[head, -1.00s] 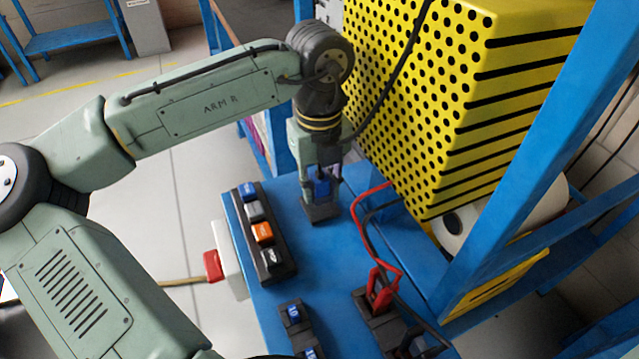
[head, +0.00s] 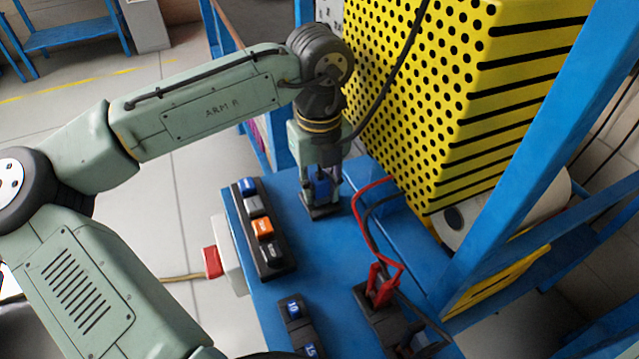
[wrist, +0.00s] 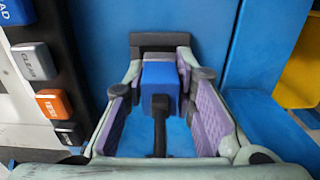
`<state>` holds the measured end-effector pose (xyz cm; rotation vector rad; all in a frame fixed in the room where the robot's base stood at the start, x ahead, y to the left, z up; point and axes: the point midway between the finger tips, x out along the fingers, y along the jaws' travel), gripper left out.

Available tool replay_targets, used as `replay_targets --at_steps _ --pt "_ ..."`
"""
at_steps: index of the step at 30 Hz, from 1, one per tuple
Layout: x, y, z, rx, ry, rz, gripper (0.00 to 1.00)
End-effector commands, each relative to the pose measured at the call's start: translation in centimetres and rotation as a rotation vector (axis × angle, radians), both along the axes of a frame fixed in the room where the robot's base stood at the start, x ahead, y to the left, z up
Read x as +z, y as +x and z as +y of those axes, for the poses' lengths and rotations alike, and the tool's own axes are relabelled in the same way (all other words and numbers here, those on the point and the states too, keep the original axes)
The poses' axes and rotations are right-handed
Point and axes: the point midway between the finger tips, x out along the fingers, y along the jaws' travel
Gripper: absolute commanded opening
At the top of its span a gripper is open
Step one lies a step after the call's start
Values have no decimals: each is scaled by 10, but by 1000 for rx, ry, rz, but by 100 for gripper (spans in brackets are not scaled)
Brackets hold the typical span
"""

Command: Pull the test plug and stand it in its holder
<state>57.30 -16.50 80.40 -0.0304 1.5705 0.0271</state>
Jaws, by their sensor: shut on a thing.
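My gripper (head: 322,190) points down at the far end of the blue bench and is shut on a blue plug (head: 321,184). In the wrist view the blue plug (wrist: 160,82) sits between the purple finger pads, with a black cable or stem running from it. A dark block (head: 322,212) stands on the bench directly below the gripper, and its edge also shows beyond the fingers in the wrist view (wrist: 155,40). The fingers hide whether the plug is seated in it.
A button box (head: 277,262) with several coloured keys stands left of the gripper. A red plug (head: 380,285) with red and black cables stands in a dark block nearer the front. A yellow perforated cabinet (head: 420,100) rises at the right. Bare blue bench (head: 322,262) lies between.

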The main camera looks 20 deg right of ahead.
Motion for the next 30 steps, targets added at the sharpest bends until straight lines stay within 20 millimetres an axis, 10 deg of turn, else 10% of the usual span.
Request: replay_targets --at_steps 10,11,12,30 --pt "-6 0 0 0 0 -1 0" --pt "-5 0 0 0 0 -1 26" --pt "-5 0 0 0 0 -1 28" --pt "-4 0 0 0 0 -1 48"
